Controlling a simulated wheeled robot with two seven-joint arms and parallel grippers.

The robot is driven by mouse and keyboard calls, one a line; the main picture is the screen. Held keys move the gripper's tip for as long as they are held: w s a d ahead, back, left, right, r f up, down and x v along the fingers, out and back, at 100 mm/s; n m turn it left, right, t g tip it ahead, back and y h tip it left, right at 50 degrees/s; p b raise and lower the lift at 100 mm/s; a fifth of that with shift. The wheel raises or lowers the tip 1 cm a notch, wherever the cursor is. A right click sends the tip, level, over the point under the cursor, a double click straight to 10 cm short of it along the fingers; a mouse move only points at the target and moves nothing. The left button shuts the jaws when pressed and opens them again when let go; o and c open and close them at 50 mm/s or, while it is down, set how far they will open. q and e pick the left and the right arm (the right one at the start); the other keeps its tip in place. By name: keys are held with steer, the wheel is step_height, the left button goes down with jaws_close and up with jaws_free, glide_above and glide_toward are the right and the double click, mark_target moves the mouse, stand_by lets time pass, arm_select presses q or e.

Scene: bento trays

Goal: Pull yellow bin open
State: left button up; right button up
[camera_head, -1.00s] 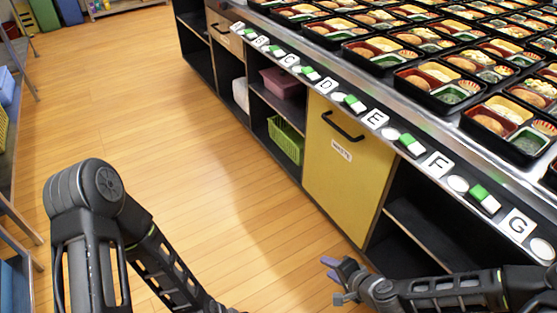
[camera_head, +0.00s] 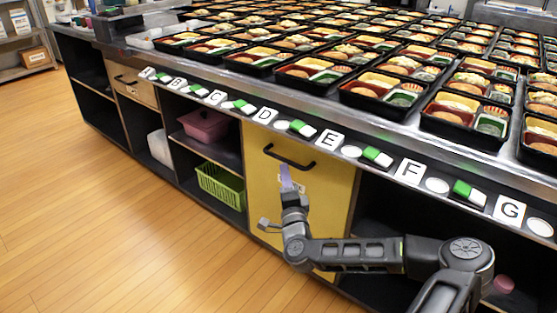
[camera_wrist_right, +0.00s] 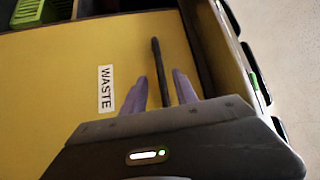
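The yellow bin (camera_head: 327,195) is a flat front panel set in the counter, and it looks closed. Its black bar handle (camera_head: 289,158) runs across near the top. My right gripper (camera_head: 287,172) is raised in front of the panel, with its purple fingers just under the handle and partly over the label. In the right wrist view my right gripper (camera_wrist_right: 160,80) is open, and the handle (camera_wrist_right: 157,62) passes between its two fingers. I cannot tell whether they touch it. The WASTE label (camera_wrist_right: 106,89) shows beside them. My left gripper is in neither view.
Lettered signs and green-and-white blocks line the counter edge (camera_head: 232,88) above the bin. Many bento trays (camera_head: 375,98) stand on top. Open shelves to the left hold a green basket (camera_head: 220,185) and a pink bin (camera_head: 204,125). The wooden floor (camera_head: 90,215) is clear.

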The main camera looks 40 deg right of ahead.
mark_target(282, 160)
steer(key=shift+b+x, duration=0.9)
steer(key=shift+x, duration=3)
steer(key=shift+c, duration=0.4)
jaws_close()
steer(key=shift+f, duration=0.1)
